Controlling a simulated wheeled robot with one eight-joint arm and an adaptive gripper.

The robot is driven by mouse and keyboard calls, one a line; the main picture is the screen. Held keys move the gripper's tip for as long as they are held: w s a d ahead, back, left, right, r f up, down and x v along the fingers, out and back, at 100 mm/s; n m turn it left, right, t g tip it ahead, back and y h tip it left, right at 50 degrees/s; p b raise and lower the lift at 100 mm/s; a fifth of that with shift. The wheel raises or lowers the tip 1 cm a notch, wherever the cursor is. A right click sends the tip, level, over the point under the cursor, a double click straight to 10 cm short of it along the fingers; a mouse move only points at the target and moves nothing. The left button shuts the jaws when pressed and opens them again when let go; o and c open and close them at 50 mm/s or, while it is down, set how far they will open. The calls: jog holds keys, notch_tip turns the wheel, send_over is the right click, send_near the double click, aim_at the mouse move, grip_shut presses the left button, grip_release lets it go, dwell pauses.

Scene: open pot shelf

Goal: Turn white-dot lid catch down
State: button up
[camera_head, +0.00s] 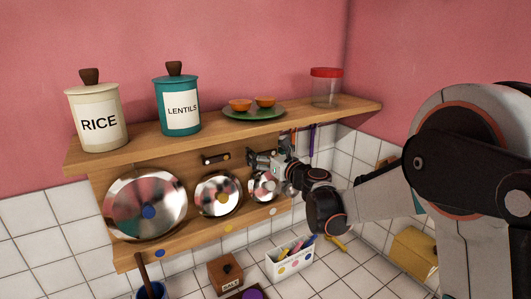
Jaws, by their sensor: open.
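Three shiny metal lids hang on the wooden back board. The right, smallest lid (261,190) is partly hidden by my gripper; a pale, whitish dot (273,211) marks the rail below it. I cannot make out the catch at this lid, as my gripper covers the area above it. My gripper (252,163) is open in front of the board, at the upper part of the right lid; I cannot tell whether it touches anything. A dark catch (212,160) lies nearly level above the middle lid (218,194).
The large left lid (147,205) has a blue knob. The shelf (222,129) above holds a rice canister (98,118), a lentils canister (178,107), a green plate with orange bowls and a red-capped jar (326,88). Below stand a salt box (226,273) and a white caddy (290,262).

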jog(key=c, duration=1.5)
jog(key=m, duration=0.1)
jog(key=f+m+b, duration=0.1)
jog(key=m, duration=0.1)
jog(key=shift+w+m, duration=0.1)
jog(key=shift+m, duration=0.2)
jog(key=shift+f+m+b, duration=0.25)
jog(key=shift+m+b, duration=0.2)
jog(key=shift+m, duration=0.5)
jog(key=shift+f+m+b, duration=0.25)
jog(key=shift+m+b, duration=0.15)
jog(key=shift+m, duration=0.55)
